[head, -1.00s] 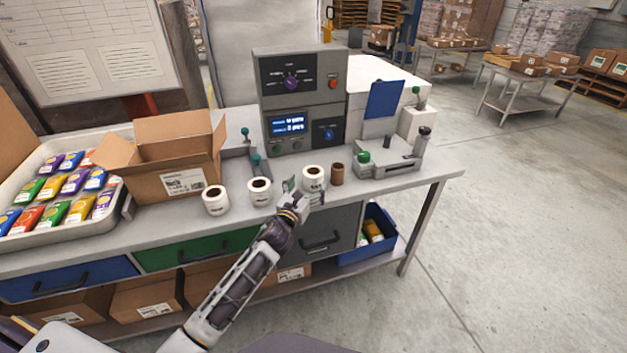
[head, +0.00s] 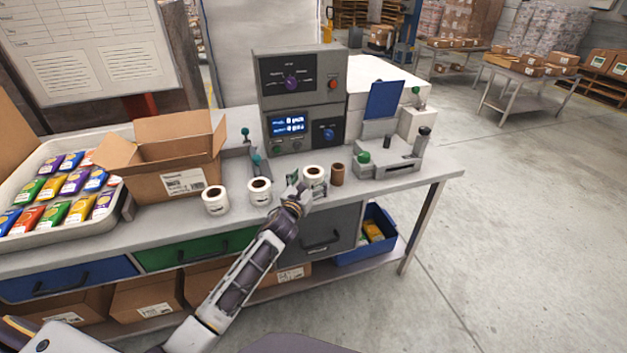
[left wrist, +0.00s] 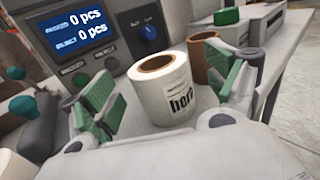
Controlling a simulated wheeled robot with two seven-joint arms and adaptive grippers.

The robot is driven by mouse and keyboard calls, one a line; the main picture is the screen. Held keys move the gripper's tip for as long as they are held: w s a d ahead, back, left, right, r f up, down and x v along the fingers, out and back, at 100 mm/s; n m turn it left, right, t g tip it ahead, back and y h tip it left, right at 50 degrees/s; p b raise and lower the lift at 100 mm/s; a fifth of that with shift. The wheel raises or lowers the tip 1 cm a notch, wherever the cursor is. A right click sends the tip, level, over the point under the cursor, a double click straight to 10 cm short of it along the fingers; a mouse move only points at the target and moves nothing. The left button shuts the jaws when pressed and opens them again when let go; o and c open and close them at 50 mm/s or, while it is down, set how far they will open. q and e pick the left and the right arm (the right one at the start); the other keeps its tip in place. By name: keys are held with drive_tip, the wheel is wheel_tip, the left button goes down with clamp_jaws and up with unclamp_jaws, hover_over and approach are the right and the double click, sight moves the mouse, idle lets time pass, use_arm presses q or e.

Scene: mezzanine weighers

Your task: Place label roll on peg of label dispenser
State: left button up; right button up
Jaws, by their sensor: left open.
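Three white label rolls stand upright on the bench: a left one (head: 215,203), a middle one (head: 260,195) and a right one (head: 314,172). My left gripper (head: 308,182) is open at the right roll, with a finger on either side. In the left wrist view the green-padded fingers (left wrist: 168,88) flank this roll (left wrist: 165,95), with a gap at the left pad; contact at the right pad is unclear. A grey device with a green knob (head: 388,165), possibly the label dispenser, stands at the bench's right end; I cannot clearly make out its peg. My right gripper is out of view.
A brown core (head: 337,176) stands just right of the right roll. The control box (head: 301,100) rises behind. An open carton (head: 172,160) and a tray of coloured packets (head: 52,232) fill the left. Bare bench top lies along the front edge.

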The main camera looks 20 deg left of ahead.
use_arm(q)
drive_tip(key=shift+w+r, duration=0.1)
drive_tip(key=shift+w, duration=1.7)
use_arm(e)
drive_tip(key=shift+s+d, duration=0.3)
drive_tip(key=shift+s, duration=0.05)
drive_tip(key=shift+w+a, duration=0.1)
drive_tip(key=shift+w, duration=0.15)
use_arm(q)
drive_tip(key=shift+c, duration=0.5)
drive_tip(key=c, duration=1.2)
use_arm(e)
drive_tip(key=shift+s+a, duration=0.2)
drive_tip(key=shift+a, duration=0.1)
use_arm(q)
drive_tip(key=shift+r, duration=0.1)
drive_tip(key=shift+c, duration=0.2)
